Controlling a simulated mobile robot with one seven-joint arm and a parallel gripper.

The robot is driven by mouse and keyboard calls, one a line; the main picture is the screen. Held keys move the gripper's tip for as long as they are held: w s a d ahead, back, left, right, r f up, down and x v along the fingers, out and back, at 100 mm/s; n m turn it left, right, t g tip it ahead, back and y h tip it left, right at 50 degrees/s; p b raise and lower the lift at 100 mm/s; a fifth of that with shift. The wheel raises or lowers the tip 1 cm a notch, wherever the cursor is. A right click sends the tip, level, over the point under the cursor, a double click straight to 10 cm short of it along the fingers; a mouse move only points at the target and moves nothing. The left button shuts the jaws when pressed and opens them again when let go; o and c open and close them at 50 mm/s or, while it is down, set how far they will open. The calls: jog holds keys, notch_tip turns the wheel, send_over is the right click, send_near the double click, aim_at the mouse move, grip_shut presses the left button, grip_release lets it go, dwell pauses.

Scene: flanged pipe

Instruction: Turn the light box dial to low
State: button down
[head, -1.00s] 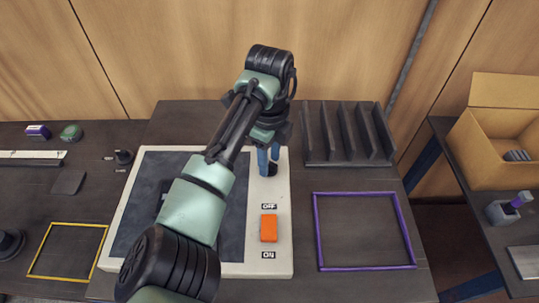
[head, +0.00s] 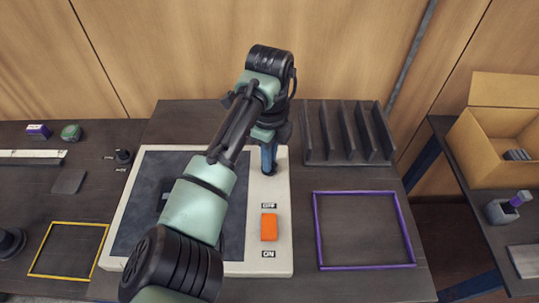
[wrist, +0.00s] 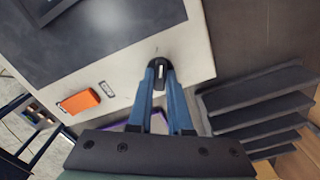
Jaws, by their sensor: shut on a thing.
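The light box (head: 284,222) is a white-framed box with a dark panel, lying on the table under my arm. Its dial (wrist: 159,73) is a small black knob with a white mark, near the box's edge in the wrist view. My gripper (wrist: 160,68) points down at the dial with its blue fingers shut on it, one on each side. In the head view my gripper (head: 268,168) is at the box's far right corner, and the arm and fingers mostly hide the dial. No low marking is readable.
An orange switch (head: 269,227) with OFF and ON labels is on the box's right side. A dark slotted rack (head: 348,160) stands at back right. A purple frame (head: 364,192) lies right of the box, a yellow frame (head: 67,223) left. A cardboard box (head: 485,165) stands far right.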

jog(key=n+p, duration=0.2)
jog(key=shift+r+n, duration=0.15)
jog(key=shift+n, duration=0.15)
jog(key=n+p, duration=0.2)
jog(key=n, duration=0.2)
jog(key=shift+n+p, duration=0.3)
jog(key=n+p, duration=0.1)
jog(key=n, duration=0.2)
jog(key=shift+n+p, duration=0.3)
jog(key=shift+p, duration=0.1)
jog(key=n+p, duration=0.1)
jog(key=n, duration=0.2)
jog(key=shift+n, duration=0.3)
jog(key=n+p, duration=0.1)
jog(key=n, duration=0.3)
jog(key=shift+n+p, duration=0.3)
jog(key=shift+p, duration=0.1)
jog(key=shift+n+p, duration=0.45)
jog(key=shift+n, duration=1.85)
jog(key=shift+w, duration=0.1)
jog(key=c, duration=0.8)
grip_release()
jog(key=shift+c, duration=0.2)
